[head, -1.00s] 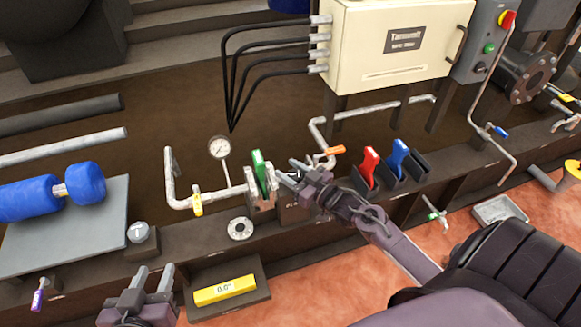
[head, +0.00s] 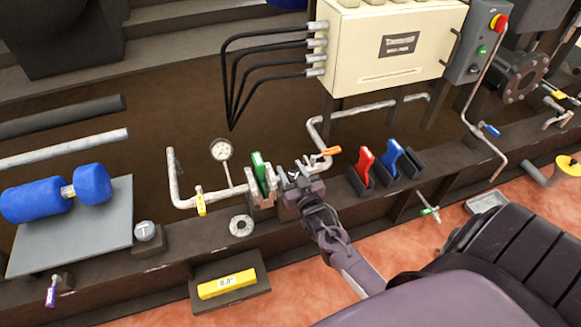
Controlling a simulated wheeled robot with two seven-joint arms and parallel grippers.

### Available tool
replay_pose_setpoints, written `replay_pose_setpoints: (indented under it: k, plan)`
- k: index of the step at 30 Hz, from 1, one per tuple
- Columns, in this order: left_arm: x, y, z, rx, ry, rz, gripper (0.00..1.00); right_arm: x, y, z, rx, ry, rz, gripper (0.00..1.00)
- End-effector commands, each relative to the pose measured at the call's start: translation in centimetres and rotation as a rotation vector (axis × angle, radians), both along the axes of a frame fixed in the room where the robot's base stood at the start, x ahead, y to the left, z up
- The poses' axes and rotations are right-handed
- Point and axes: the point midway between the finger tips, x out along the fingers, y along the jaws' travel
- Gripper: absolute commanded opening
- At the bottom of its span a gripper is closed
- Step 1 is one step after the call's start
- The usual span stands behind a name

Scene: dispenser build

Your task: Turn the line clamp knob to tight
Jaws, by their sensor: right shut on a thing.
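My right gripper (head: 291,172) is at the pipe line, just right of the green-handled part (head: 259,170). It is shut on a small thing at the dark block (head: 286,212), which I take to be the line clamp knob. The fingers and wrist hide nearly all of the knob, so its pointer and any tight mark cannot be read. My left gripper is not in view.
An orange-handled valve (head: 330,151) is close on the right, with a red handle (head: 365,161) and blue handle (head: 391,156) beyond. A pressure gauge (head: 221,150) and yellow valve handle (head: 200,204) are to the left. A flange ring (head: 241,225) lies in front.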

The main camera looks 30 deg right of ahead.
Motion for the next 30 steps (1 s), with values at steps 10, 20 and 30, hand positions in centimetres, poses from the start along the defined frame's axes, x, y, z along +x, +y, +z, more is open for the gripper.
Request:
replay_pose_setpoints:
  k: [10,20,30]
  plan:
    - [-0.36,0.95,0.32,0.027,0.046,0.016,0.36,0.02,-0.18,0.13,0.001,-0.003,-0.158,0.20]
    - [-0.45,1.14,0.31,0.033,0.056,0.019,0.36,-0.01,-0.31,0.11,-0.001,-0.004,-0.194,0.20]
    - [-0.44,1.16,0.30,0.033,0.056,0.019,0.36,0.00,-0.33,0.12,-0.001,-0.004,-0.193,0.51]
